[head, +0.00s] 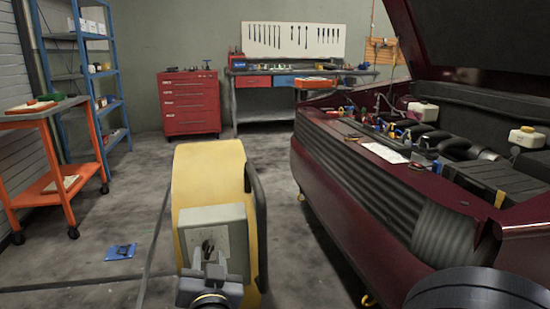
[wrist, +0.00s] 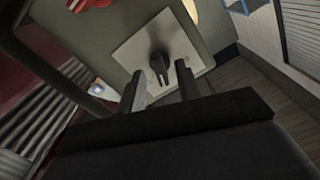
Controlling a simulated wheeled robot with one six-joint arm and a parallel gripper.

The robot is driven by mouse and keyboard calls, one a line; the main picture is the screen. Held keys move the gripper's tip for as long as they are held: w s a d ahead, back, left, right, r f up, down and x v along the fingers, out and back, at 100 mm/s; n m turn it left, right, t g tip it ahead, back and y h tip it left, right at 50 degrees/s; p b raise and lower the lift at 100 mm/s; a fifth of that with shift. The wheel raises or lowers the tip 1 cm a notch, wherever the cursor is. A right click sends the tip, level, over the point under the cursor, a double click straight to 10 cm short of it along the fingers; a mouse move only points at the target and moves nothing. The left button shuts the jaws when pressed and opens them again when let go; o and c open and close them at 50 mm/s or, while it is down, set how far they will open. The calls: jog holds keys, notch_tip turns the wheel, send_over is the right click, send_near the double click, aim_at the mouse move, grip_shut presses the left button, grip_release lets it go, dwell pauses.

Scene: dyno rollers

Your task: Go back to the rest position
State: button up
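My gripper (wrist: 160,78) is open in the wrist view, with its two dark fingers apart. A black rotary knob (wrist: 159,64) on a pale square plate (wrist: 195,48) shows between and just beyond the fingertips. The fingers do not appear to pinch it; I cannot tell whether they touch it. In the head view my gripper (head: 208,262) is at the bottom, in front of the grey control box (head: 232,222) on the yellow machine (head: 207,165). The knob (head: 208,246) is partly hidden there.
A dark red car (head: 340,190) with its hood raised stands close on the right. An orange cart (head: 60,180) and blue shelf (head: 98,80) are at left. A red tool chest (head: 189,103) and workbench (head: 260,92) stand at the back. A small blue item (head: 121,252) lies on the floor.

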jog(key=shift+x, duration=0.85)
jog(key=shift+r+n, duration=0.1)
jog(key=shift+n, duration=0.2)
jog(key=shift+s+n+p, duration=0.1)
jog(key=shift+n+p, duration=0.25)
jog(key=shift+n, duration=0.15)
